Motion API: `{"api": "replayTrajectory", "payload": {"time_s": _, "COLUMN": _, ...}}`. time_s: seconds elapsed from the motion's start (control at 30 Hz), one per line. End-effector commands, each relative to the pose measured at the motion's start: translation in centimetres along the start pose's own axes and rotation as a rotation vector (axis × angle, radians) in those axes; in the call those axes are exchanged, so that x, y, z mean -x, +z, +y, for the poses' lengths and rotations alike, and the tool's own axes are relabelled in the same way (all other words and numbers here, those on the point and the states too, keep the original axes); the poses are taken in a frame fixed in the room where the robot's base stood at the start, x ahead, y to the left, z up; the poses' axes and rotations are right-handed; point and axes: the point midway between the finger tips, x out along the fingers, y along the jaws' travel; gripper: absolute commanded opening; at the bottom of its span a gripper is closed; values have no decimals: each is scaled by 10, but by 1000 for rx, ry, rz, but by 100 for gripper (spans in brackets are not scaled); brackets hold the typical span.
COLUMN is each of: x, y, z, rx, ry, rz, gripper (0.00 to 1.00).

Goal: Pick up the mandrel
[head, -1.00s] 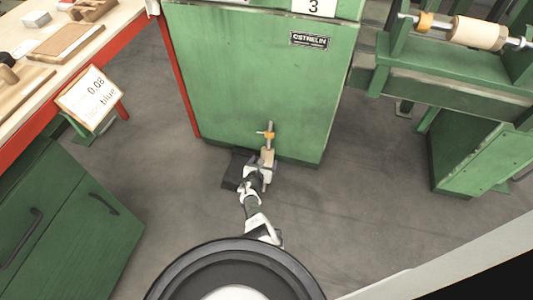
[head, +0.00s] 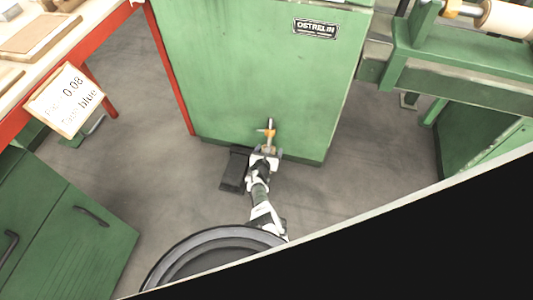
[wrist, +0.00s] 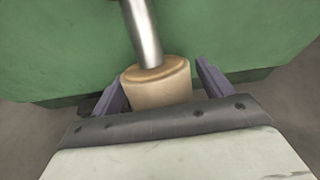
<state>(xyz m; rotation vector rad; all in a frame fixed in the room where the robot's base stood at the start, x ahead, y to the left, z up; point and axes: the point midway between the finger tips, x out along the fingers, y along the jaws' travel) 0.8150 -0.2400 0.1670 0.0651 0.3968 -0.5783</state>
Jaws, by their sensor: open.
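My gripper (head: 266,153) is open around the wooden cylinder, one finger on each side. A small gap shows at the right finger (wrist: 212,78). The lower part of the cylinder is hidden behind my gripper body.
The green cabinet (head: 245,70) is close behind the mandrel. A black pedal-like block (head: 234,172) lies on the floor left of my gripper. A winding machine (head: 430,65) with a wooden cylinder stands right, a workbench (head: 108,25) left.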

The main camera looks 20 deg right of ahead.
Motion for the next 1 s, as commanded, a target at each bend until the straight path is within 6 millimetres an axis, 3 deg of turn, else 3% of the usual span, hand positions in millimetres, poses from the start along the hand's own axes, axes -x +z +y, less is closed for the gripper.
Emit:
{"api": "replayTrajectory", "payload": {"time_s": 0.07, "x": 0, "y": 0, "z": 0, "rx": 0, "ry": 0, "rz": 0, "gripper": 79}}
{"api": "replayTrajectory", "payload": {"time_s": 0.63, "x": 0, "y": 3, "z": 0, "rx": -1, "ry": 0, "rz": -4, "gripper": 6}}
{"api": "replayTrajectory", "payload": {"time_s": 1.0, "x": 2, "y": 6, "z": 4, "rx": -1, "ry": 1, "rz": -4, "gripper": 5}}
